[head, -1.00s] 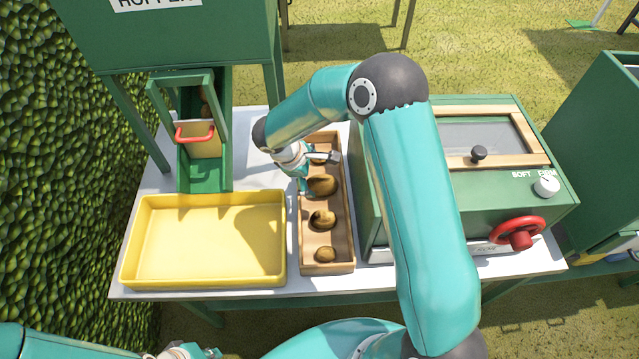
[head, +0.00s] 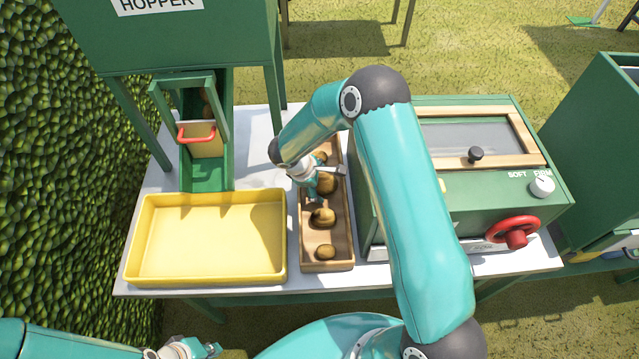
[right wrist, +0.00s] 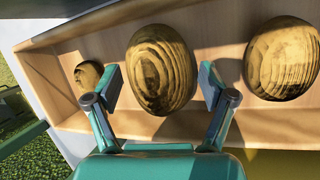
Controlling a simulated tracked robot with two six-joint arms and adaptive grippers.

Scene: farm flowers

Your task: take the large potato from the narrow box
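The narrow wooden box (head: 340,262) holds several brown potatoes in a row. The large potato (head: 328,184) lies second from the far end and fills the middle of the right wrist view (right wrist: 161,70). My right gripper (head: 325,182) is down at the box over this potato. In the right wrist view its fingers (right wrist: 160,80) are open, one on each side of the potato; I cannot tell whether they touch it. A smaller potato (right wrist: 88,73) is partly hidden behind one finger; another potato (right wrist: 283,58) lies beyond the other. My left gripper (head: 190,348) is at the bottom edge.
An empty yellow tray (head: 280,240) stands left of the box. A green machine (head: 480,215) with a red wheel (head: 515,231) stands close on the right. A green hopper (head: 180,50) with a chute is behind left. My right arm hangs over the machine's left side.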

